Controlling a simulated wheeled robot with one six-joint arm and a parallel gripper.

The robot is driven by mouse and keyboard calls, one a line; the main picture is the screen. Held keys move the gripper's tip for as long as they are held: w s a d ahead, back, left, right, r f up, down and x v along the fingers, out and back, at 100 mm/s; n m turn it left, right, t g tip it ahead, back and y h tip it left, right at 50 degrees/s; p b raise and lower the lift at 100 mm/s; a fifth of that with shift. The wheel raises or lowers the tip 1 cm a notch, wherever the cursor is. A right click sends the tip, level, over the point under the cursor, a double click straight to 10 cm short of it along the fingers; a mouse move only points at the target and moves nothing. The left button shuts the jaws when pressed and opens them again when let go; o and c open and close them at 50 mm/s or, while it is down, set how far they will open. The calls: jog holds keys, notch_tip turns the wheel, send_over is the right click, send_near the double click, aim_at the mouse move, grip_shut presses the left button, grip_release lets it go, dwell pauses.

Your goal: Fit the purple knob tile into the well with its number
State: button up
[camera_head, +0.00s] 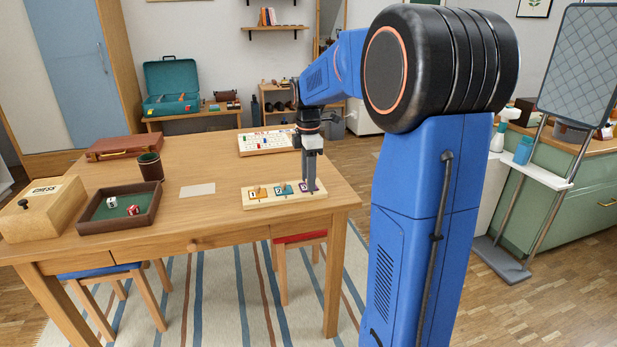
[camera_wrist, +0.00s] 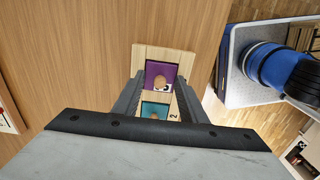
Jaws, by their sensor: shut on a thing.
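The purple knob tile (camera_wrist: 153,70) is at the far end of the pale wooden number board (camera_wrist: 148,51) in the wrist view. In the head view the tile (camera_head: 317,187) is at the board's right end (camera_head: 262,205). My gripper (camera_head: 309,180) points straight down there, shut on the tile's knob (camera_wrist: 161,82). A 3 shows beside the knob. The fingers hide the tile's sides, and I cannot tell whether it lies flush in its well. An orange tile (camera_head: 258,192) marked 1 and a teal tile (camera_head: 283,189) marked 2 are on the same board.
A dice tray (camera_head: 95,226), a dark cup (camera_head: 150,167), a chess box (camera_head: 62,196) and a red-brown case (camera_head: 124,147) stand on the table's left. A white card (camera_head: 197,190) lies mid-table. Another board (camera_head: 265,142) lies behind my gripper. Bare wood surrounds the number board's left side.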

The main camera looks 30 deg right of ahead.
jog(key=o, duration=1)
notch_tip(320, 180, up, 12)
jog(key=s+a+f+m+t, duration=0.1)
jog(key=s+a+f+m, duration=0.15)
jog(key=s+a, duration=0.4)
jog(key=s+a+f+m+t, duration=0.1)
jog(key=s+a+m, duration=0.3)
jog(key=s, duration=0.5)
jog(key=shift+s+a+f+m+t, duration=0.45)
jog(key=shift+s+a+f+m, duration=0.7)
jog(key=shift+s+f, duration=1.1)
jog(key=shift+s+a+f+m+t, duration=0.55)
jog(key=shift+s+f+m, duration=1.1)
jog(key=shift+s, duration=1)
jog(key=shift+s+a+f+m+t, duration=0.4)
jog(key=shift+s+a+f+m, duration=0.7)
jog(key=shift+s+f, duration=1.15)
jog(key=shift+s+d+r, duration=0.15)
jog(key=shift+s+r, duration=0.05)
jog(key=shift+r, duration=0.05)
